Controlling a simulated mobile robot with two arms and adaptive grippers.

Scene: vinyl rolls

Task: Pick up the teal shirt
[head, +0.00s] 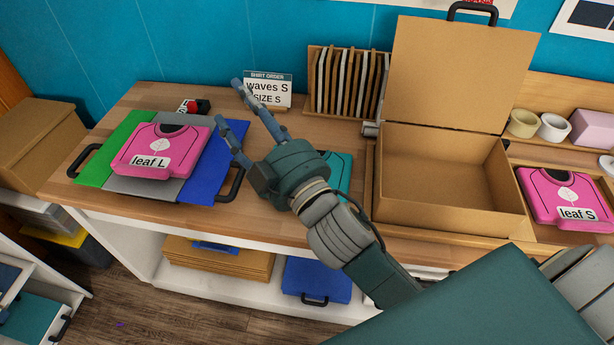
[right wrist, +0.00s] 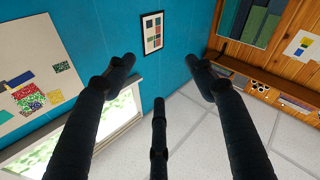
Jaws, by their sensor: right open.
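A teal folded item (head: 340,168), apparently the teal shirt, lies on the wooden table just right of centre in the head view. My right gripper and wrist hide most of it, and its label cannot be seen. My right gripper (head: 231,103) is open and empty, raised above the table with its fingers spread toward the upper left. In the right wrist view the open fingers (right wrist: 160,90) point up at the walls and ceiling, with nothing between them. My left gripper is not in view.
A pink "leaf L" shirt (head: 160,150) lies on a green, grey and blue folding board (head: 205,185) at left. An order sign (head: 268,90) reads "waves S". An open cardboard box (head: 450,180) stands right of the teal item. A pink "leaf S" shirt (head: 562,197) lies at far right.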

